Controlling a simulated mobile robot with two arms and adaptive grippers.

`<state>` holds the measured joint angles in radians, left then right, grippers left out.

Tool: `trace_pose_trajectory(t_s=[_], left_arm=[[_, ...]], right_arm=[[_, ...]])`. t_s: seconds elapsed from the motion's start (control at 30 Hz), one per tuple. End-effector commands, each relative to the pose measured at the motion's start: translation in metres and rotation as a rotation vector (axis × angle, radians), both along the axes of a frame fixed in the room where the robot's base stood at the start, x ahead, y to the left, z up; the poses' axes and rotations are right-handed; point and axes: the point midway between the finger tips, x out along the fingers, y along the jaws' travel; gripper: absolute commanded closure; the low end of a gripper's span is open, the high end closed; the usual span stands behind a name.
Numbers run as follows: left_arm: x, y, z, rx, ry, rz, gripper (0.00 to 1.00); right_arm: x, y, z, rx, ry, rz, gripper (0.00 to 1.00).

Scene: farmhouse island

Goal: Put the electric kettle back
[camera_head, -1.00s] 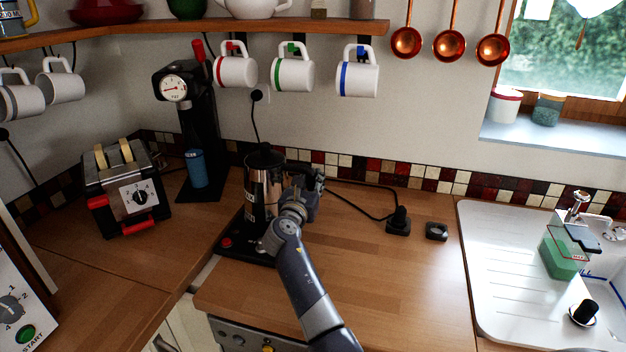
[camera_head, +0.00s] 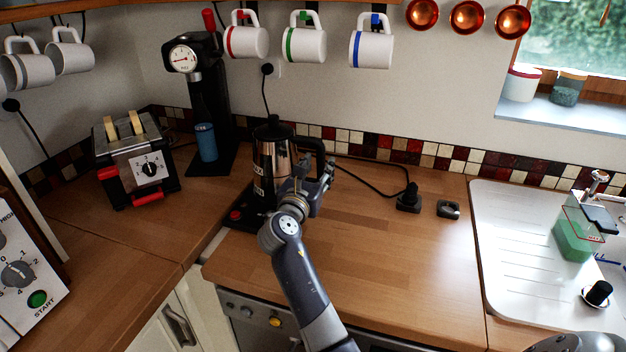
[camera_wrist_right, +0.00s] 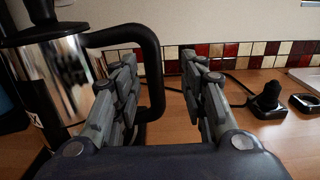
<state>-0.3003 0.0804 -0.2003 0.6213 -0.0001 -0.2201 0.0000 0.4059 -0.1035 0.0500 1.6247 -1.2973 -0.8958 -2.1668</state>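The electric kettle (camera_head: 268,163), shiny steel with a black lid and handle, stands upright on the wooden counter by the wall. It appears to stand on a black base plate (camera_head: 241,222) with a red button, partly hidden by my arm. My right gripper (camera_head: 326,172) is at the handle side of the kettle. In the right wrist view the right gripper (camera_wrist_right: 158,68) has its fingers apart. The black kettle handle (camera_wrist_right: 152,82) shows in the gap, close to the left finger; whether they touch is unclear. My left gripper is not in view.
A toaster (camera_head: 137,165) and a black coffee machine (camera_head: 207,120) stand to the left. Mugs (camera_head: 304,42) hang above. A black plug (camera_head: 409,199) with a cord and a small black item (camera_head: 448,209) lie right, before the sink (camera_head: 515,265). The counter front right is clear.

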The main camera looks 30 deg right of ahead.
Motion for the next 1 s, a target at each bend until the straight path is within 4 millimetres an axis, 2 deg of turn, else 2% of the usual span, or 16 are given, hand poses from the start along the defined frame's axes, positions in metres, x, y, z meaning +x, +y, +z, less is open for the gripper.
trace_pose_trajectory(t_s=[0.2, 0.57, 0.67, 0.83, 1.0], left_arm=[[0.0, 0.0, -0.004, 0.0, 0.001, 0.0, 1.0], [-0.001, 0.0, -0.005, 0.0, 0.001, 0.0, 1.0], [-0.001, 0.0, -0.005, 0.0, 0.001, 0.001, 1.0], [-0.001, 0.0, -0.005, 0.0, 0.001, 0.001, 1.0], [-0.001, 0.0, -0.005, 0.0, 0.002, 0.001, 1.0]], right_arm=[[-0.02, 0.023, -0.001, 0.0, 0.0, 0.001, 0.61], [-0.024, 0.028, 0.0, 0.0, 0.0, -0.001, 0.61], [-0.024, 0.027, 0.001, 0.0, 0.0, -0.001, 0.42], [-0.024, 0.027, 0.001, 0.0, 0.0, -0.001, 0.04], [-0.024, 0.027, 0.001, 0.0, 0.0, -0.001, 0.04]])
